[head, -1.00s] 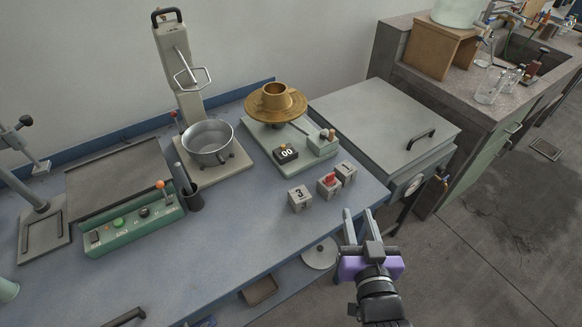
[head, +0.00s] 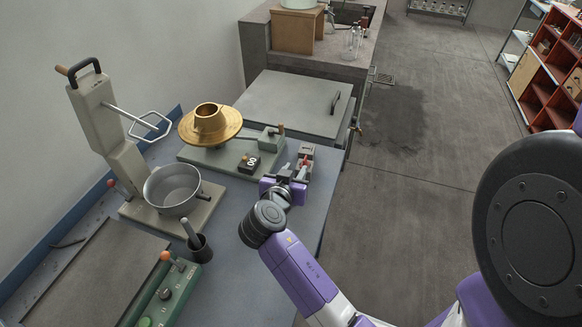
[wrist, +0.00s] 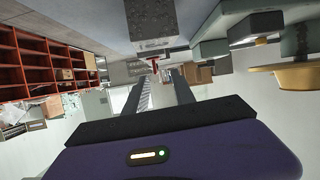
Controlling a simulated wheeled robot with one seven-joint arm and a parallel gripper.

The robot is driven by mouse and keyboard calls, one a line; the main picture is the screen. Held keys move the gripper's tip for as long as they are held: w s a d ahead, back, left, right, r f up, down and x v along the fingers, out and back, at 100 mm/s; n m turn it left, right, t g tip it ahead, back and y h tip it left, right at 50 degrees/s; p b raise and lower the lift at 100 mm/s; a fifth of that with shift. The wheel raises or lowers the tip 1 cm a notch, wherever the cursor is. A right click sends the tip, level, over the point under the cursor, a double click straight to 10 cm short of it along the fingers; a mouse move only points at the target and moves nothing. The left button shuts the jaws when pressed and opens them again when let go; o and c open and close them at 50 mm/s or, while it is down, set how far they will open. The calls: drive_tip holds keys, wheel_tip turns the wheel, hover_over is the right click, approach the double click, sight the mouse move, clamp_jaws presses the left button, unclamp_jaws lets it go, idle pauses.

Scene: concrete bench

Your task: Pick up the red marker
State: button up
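The red marker (head: 304,163) is a small red piece on a grey block near the bench's right edge. It also shows in the wrist view (wrist: 154,60), whose picture is upside down, against the grey block (wrist: 150,22). My gripper (head: 294,171) is at the blocks and partly hides them in the head view. In the wrist view its two fingers (wrist: 160,78) are apart with nothing between them. The marker appears just beyond the fingertips, slightly off their middle line; I cannot tell the exact gap.
A second block (head: 306,150) stands close behind the marker. A steel pot (head: 172,188) stands further left. Open floor (head: 400,215) lies right of the bench.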

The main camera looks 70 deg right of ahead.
sight(304, 161)
drive_tip(key=shift+s+d+f+m+g, duration=0.15)
drive_tip(key=shift+s+m+g, duration=0.15)
drive_tip(key=shift+s+m, duration=0.25)
drive_tip(key=x, duration=0.2)
drive_tip(key=p+x, duration=0.1)
drive_tip(key=x, duration=0.1)
drive_tip(key=p+x, duration=0.1)
drive_tip(key=x, duration=0.2)
drive_tip(key=shift+w+d+r, duration=0.2)
drive_tip(key=shift+r, duration=0.2)
drive_tip(key=shift+d+f, duration=0.2)
drive_tip(key=shift+d, duration=0.05)
clamp_jaws()
